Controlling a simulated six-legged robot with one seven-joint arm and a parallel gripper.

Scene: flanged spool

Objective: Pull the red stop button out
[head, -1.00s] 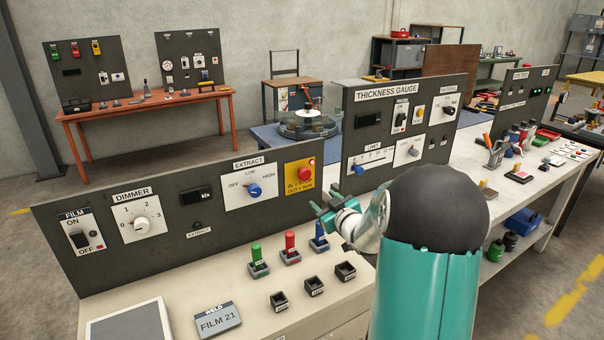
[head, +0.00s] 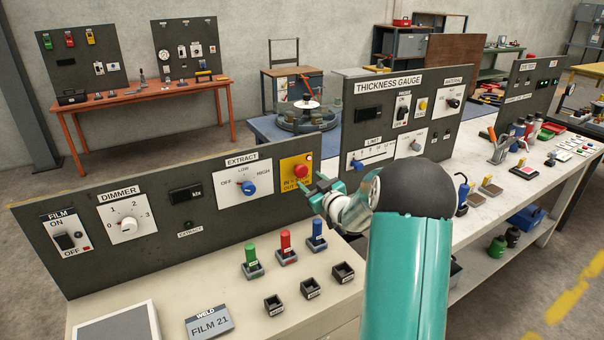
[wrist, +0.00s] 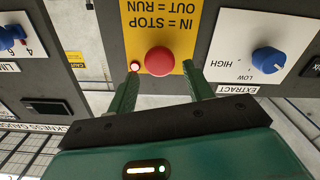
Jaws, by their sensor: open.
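The red stop button (head: 301,170) sits on a yellow plate (head: 287,183) at the right end of the near dark panel. In the wrist view the red button (wrist: 159,61) shows as a round head below the upside-down words "IN = STOP, OUT = RUN" on the yellow plate (wrist: 185,28). My gripper (head: 315,186) is just in front of the plate. In the wrist view my gripper (wrist: 163,84) is open, with one green finger to each side of the button and nothing held. I cannot tell whether the fingertips reach past the button's head.
A small lit red lamp (wrist: 135,66) is beside the left finger in the wrist view. The blue EXTRACT knob (head: 249,188) is left of the plate. Green, red and blue handles (head: 286,247) stand on the bench below. The THICKNESS GAUGE panel (head: 430,98) stands to the right.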

